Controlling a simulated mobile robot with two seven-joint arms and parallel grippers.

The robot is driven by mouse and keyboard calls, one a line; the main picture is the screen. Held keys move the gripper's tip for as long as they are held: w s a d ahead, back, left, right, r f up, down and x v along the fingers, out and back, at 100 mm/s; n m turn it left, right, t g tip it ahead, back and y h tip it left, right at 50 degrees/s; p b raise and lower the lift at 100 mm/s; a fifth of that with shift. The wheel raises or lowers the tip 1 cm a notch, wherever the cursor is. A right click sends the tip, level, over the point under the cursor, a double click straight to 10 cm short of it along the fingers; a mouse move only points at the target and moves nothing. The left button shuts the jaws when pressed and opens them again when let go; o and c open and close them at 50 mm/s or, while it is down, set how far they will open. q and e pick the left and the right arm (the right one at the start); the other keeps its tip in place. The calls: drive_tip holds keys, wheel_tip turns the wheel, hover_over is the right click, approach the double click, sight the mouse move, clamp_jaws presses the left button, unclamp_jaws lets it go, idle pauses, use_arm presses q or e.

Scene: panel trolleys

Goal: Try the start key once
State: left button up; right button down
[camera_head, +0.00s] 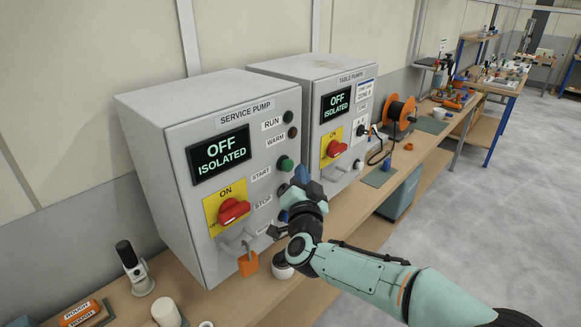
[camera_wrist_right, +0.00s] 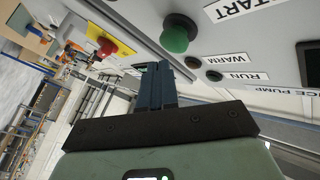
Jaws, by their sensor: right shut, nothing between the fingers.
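The service pump panel (camera_head: 155,130) is a grey box on the bench, and its display (camera_head: 219,153) reads OFF ISOLATED. Its green start key (camera_head: 285,163) sits beside the START label and also shows in the right wrist view (camera_wrist_right: 178,36). My right gripper (camera_head: 300,176) is shut and empty, close in front of the panel near the start key. In the right wrist view its closed fingers (camera_wrist_right: 154,72) are beside the green key, with a visible gap in the picture. The red rotary switch (camera_head: 233,211) is on a yellow plate. My left gripper is not in view.
An orange padlock (camera_head: 248,264) hangs below the red switch. The table pumps panel (camera_head: 292,69) stands just beyond, also reading OFF ISOLATED. A microphone-like device (camera_head: 134,268), a white cylinder (camera_head: 166,312) and a dark-topped cup (camera_head: 282,264) stand on the bench (camera_head: 235,305).

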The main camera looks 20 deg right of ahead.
drive_tip(key=shift+w+a, duration=0.1)
drive_tip(key=shift+w, duration=0.1)
idle(0.7)
drive_tip(key=shift+w, duration=0.25)
drive_tip(key=shift+w+a+p, duration=0.4)
drive_tip(key=shift+w, duration=0.3)
idle(1.1)
drive_tip(key=shift+s, duration=0.1)
drive_tip(key=shift+s+d+b, duration=0.25)
drive_tip(key=shift+s+b, duration=0.1)
drive_tip(key=shift+s, duration=0.2)
drive_tip(key=shift+s+d+b, duration=0.2)
drive_tip(key=shift+s+b, duration=0.15)
drive_tip(key=shift+s, duration=0.15)
drive_tip(key=s, duration=0.1)
drive_tip(key=s+d+b, duration=0.1)
drive_tip(key=s, duration=0.1)
drive_tip(key=s+d+b, duration=0.1)
drive_tip(key=shift+s, duration=0.3)
